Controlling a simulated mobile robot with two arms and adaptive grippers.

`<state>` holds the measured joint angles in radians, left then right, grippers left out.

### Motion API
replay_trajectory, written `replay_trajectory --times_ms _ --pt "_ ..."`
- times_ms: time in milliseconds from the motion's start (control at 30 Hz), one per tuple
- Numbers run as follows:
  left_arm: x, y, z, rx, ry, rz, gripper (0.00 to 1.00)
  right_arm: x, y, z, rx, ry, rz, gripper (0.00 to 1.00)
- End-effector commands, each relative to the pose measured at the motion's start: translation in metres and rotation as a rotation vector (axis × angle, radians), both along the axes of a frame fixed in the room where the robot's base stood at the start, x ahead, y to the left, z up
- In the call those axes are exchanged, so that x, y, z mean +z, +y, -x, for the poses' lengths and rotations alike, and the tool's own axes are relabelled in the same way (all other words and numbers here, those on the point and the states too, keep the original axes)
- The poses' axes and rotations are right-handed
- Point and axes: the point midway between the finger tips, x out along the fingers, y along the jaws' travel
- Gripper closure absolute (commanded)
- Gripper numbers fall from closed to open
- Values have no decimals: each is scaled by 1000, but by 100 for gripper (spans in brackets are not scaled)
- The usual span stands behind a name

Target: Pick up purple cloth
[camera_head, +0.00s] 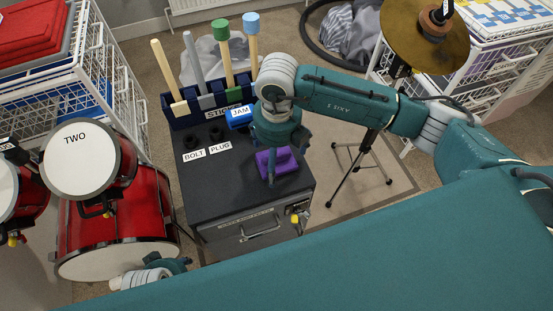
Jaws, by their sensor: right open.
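The purple cloth (285,159) lies as a small folded bundle on the dark top of a grey cabinet (215,186), near its right side. My right gripper (284,160) is open and points down directly over the cloth. One finger reaches down in front of the cloth and hides part of it. I cannot tell whether the fingers touch it. A teal and white part of my left arm, probably with the left gripper (172,264), shows at the lower left beside the red drum; its fingers are not clear.
Behind the cloth stands a dark blue rack (184,119) with several upright sticks. A blue JAM piece (239,117) and black BOLT and PLUG pieces sit on the cabinet. A red drum (115,215) stands left, a cymbal stand (364,160) right. White wire racks flank both sides.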

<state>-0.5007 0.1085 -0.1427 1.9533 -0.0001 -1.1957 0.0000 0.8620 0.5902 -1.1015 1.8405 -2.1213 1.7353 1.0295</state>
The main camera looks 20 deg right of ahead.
Motion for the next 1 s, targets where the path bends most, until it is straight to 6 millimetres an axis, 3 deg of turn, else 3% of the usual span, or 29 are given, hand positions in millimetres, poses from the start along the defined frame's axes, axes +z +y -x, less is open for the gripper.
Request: replay_trajectory --times_ms 100,133,300,367,767,1000 --pt "0 0 0 0 0 0 60 0 0 0 0 0 0 0" --pt "0 0 0 0 0 0 60 0 0 0 0 0 0 4" --pt "0 0 0 0 0 0 60 0 0 0 0 0 0 38" --pt "0 0 0 0 0 0 60 0 0 0 0 0 0 46" --pt "0 0 0 -1 0 1 60 2 0 0 0 1 0 46" --pt "-7 0 0 -1 -1 0 60 26 0 -1 0 -2 -1 46"
